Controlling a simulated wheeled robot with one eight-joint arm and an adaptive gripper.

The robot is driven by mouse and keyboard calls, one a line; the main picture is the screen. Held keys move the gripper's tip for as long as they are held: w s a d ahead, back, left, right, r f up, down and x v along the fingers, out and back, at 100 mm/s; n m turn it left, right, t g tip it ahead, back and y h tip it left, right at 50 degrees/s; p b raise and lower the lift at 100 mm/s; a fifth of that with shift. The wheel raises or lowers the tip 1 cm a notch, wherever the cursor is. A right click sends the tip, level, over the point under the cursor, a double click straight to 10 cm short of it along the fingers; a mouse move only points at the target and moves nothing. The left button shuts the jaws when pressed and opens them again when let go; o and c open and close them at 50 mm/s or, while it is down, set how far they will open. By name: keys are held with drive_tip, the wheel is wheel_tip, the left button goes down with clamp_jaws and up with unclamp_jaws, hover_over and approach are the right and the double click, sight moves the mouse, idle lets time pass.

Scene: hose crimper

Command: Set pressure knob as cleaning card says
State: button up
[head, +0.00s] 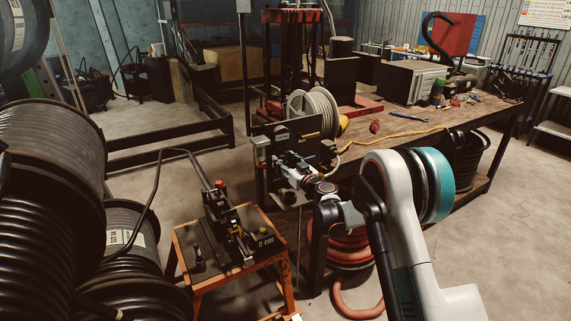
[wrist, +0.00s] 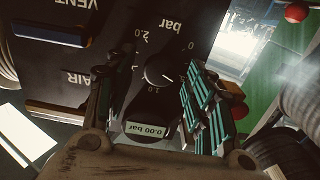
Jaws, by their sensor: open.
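The pressure knob (wrist: 159,71) is a round dark knob with a short white mark, on a dark panel (wrist: 110,55) that appears upside down in the wrist view. Printed numbers and "bar" surround it. A small display (wrist: 146,130) beside it reads 0.00 bar. My gripper (wrist: 152,76) is open, its fingers to either side of the knob in the picture; I cannot tell whether they touch it. In the head view my gripper (head: 283,167) is at the panel (head: 262,165) and hides the knob. I cannot identify a cleaning card in either view.
Handles labelled VENT (wrist: 50,34) and AIR (wrist: 50,110) lie close to the left finger in the wrist view. A workbench (head: 390,140) stands behind my arm. An orange-framed stand (head: 235,260) with a crimper and large hose reels (head: 50,150) are to the left.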

drive_tip(key=c, duration=1)
